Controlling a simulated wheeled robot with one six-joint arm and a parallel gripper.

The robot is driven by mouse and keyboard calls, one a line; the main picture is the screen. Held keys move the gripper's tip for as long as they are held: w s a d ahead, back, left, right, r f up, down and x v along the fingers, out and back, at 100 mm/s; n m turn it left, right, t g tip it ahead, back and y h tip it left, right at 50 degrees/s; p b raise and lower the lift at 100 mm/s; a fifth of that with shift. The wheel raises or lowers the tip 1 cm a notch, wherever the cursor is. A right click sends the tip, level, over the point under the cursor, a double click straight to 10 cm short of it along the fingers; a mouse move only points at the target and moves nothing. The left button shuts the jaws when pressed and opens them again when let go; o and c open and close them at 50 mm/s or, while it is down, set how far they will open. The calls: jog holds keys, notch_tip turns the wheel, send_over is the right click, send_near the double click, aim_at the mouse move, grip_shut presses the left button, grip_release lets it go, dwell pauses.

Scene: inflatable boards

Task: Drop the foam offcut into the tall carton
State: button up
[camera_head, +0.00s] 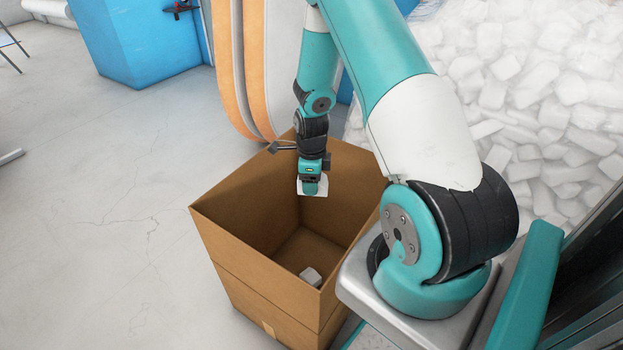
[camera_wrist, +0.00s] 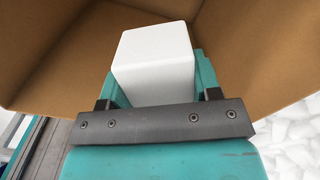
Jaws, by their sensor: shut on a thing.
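The tall carton (camera_head: 262,290) is a brown, open-topped box standing on the floor in front of me. My gripper (camera_head: 312,188) hangs inside its opening, near the back wall and well above the bottom. It is shut on a white foam offcut (camera_head: 303,185), partly hidden behind the fingers. In the wrist view the foam offcut (camera_wrist: 153,65) is a pale block between the teal fingers of my gripper (camera_wrist: 155,80), with the brown carton walls (camera_wrist: 55,45) around it. Another small white piece (camera_head: 311,276) lies on the carton floor at its front right.
A large heap of white foam pieces (camera_head: 545,90) fills the right side behind my arm. Tall orange-edged boards (camera_head: 262,70) stand just behind the carton. A blue block (camera_head: 135,40) stands at the back left.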

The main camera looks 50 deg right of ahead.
jog(key=o, duration=1)
jog(key=shift+c, duration=0.2)
jog(key=shift+r, duration=0.1)
notch_tip(320, 180, up, 17)
jog(key=p, duration=0.3)
jog(key=shift+r, duration=0.15)
